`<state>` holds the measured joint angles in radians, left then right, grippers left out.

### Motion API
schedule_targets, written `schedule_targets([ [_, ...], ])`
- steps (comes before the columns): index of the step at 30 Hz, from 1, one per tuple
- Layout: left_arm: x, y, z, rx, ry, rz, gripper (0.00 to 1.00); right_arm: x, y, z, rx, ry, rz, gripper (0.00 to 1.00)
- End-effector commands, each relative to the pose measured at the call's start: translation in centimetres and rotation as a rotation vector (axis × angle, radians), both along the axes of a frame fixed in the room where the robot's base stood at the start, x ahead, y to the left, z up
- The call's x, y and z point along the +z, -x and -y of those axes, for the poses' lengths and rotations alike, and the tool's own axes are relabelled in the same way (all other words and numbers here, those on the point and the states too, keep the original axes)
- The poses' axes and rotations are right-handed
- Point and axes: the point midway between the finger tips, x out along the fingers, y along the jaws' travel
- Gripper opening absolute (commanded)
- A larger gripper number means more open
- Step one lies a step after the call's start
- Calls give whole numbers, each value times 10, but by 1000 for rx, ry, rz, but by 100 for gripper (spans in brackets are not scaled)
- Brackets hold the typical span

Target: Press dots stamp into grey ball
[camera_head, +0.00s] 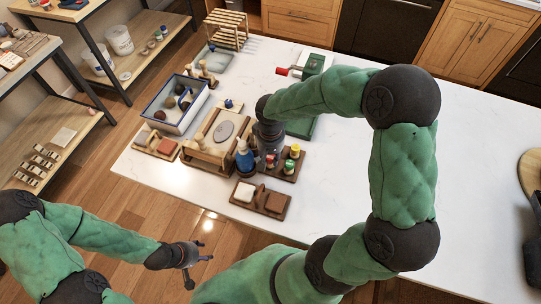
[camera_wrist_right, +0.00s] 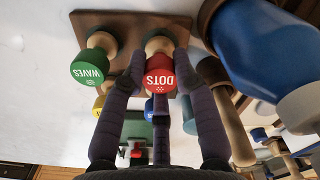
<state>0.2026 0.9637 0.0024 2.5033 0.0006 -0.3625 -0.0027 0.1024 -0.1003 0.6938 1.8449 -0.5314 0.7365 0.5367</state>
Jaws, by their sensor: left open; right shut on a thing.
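The red-topped dots stamp (camera_wrist_right: 159,72) stands at the wooden stamp rack (camera_wrist_right: 122,22), its label facing the right wrist camera. My right gripper (camera_wrist_right: 172,70) is shut on it, with fingers on both sides. I cannot tell whether the stamp is lifted. In the head view its red top (camera_head: 270,160) shows just below my right gripper (camera_head: 269,150). Several small balls lie in the blue-rimmed tray (camera_head: 157,122); a greyish ball (camera_head: 169,102) is among them, though its colour is hard to tell. My left gripper (camera_head: 195,266) is open and empty, off the table's front edge.
A green waves stamp (camera_wrist_right: 87,68) stands beside the dots stamp; a yellow stamp (camera_head: 289,165) is close by. A blue bottle (camera_head: 244,160) stands left of the rack. A wooden board with a grey oval (camera_head: 223,131) lies further left.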

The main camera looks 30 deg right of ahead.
Motion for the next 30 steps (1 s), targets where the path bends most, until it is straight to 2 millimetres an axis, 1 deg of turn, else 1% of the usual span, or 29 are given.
schedule_targets([
  [11,-5,0,0,0,0,0,50,-5,0,0,0,0,0,2],
  [12,-5,0,0,0,0,0,50,-6,0,0,0,0,0,32],
  [15,-5,0,0,0,0,0,50,-5,0,0,0,0,0,57],
  [25,-4,0,0,0,0,0,50,-4,0,0,0,0,0,57],
  [28,-4,0,0,0,0,0,50,2,-1,0,0,1,3,57],
  [30,-4,0,0,0,0,0,50,10,-1,0,0,1,4,57],
])
